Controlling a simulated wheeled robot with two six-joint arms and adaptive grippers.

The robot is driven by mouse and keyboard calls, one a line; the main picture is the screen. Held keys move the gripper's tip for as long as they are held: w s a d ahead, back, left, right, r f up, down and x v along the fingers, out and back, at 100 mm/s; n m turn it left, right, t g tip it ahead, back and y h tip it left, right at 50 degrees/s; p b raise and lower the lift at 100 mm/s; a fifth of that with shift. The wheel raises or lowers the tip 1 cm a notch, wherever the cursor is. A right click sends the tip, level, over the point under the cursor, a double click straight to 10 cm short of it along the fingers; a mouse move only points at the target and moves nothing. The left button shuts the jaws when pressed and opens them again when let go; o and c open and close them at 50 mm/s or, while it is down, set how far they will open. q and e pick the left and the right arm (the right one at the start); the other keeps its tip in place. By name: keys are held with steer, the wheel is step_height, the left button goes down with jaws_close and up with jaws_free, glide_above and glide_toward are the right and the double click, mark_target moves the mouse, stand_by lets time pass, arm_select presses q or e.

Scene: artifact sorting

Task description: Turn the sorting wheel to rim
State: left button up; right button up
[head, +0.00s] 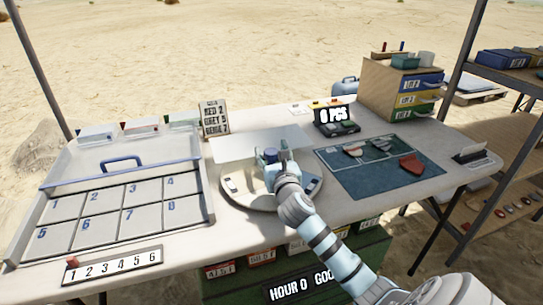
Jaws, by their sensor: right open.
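The sorting wheel (256,203) is a round pale disc on the middle of the table, with small light-and-dark pieces near its left and right edges. My right gripper (271,158) is over the wheel, its arm coming in from the lower right. Its fingers are open around or just beside a small blue knob-like piece (270,154) near the middle of the disc; I cannot tell whether they touch it. The gripper and forearm hide part of the wheel's right and front. My left gripper is out of view.
A numbered tray (140,183) with a blue handle fills the left. A blue-green mat (372,178) with sherd-like pieces lies right of the wheel. A numbered strip (113,264) lies front left.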

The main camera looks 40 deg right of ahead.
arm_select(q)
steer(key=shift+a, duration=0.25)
arm_select(e)
steer(key=shift+w, duration=0.2)
jaws_close()
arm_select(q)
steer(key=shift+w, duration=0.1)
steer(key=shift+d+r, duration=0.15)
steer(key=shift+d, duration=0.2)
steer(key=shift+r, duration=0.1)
arm_select(e)
steer(key=shift+m+h, duration=0.3)
